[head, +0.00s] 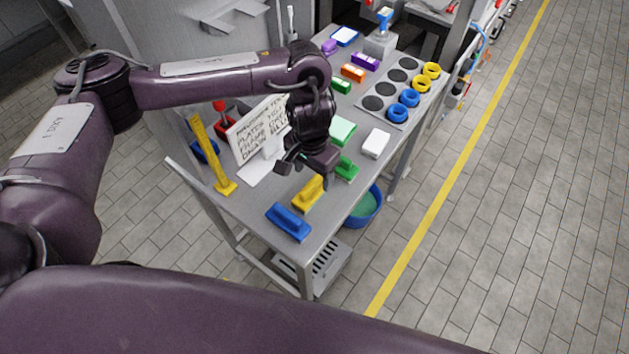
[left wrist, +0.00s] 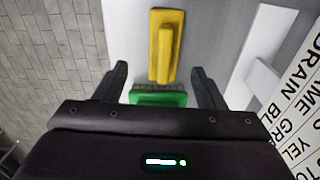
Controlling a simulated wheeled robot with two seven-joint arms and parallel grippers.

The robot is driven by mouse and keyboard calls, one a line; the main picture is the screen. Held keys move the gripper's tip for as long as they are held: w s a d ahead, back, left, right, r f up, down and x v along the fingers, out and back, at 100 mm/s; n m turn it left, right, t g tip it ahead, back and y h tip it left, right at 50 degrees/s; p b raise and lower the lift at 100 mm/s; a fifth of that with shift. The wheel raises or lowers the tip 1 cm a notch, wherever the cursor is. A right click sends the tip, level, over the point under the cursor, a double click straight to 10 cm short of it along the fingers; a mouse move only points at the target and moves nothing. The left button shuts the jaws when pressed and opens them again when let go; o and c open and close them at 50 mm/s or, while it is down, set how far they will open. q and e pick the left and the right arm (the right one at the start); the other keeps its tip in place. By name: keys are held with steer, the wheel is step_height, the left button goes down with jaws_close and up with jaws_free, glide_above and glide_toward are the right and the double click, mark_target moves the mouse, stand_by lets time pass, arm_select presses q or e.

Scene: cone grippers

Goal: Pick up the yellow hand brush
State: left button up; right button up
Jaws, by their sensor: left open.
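The yellow hand brush (head: 308,194) lies on the grey metal table (head: 262,208), between a blue brush (head: 289,222) and a green brush (head: 346,168). My left gripper (head: 306,174) is open and empty, above the table near the yellow brush, and hides part of its far end. In the left wrist view the yellow brush (left wrist: 163,45) lies lengthwise, ahead of the open fingers (left wrist: 158,72). The green brush (left wrist: 158,98) shows between the fingers, partly hidden by the gripper body. My right gripper is not in view.
A lettered sign (head: 258,131) stands left of the gripper, with a tall yellow tool (head: 210,150) beside it. A white block (head: 376,143) and a board with blue and yellow rings (head: 397,112) lie farther back. A blue tub (head: 366,208) stands below the table edge.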

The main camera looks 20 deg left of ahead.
mark_target(312, 183)
arm_select(q)
steer(key=shift+w+a, duration=0.1)
steer(key=shift+a, duration=0.35)
steer(key=shift+s+f+b, duration=0.25)
steer(key=shift+f+b, duration=0.05)
steer(key=shift+f, duration=0.8)
steer(key=f, duration=0.4)
steer(key=shift+w+d+f+p, duration=0.1)
steer(key=shift+w+d+p, duration=0.15)
steer(key=shift+p, duration=0.15)
steer(key=shift+f, duration=0.45)
steer(key=shift+c, duration=0.2)
steer(key=c, duration=1.1)
steer(key=shift+c, duration=0.2)
steer(key=shift+r, duration=0.15)
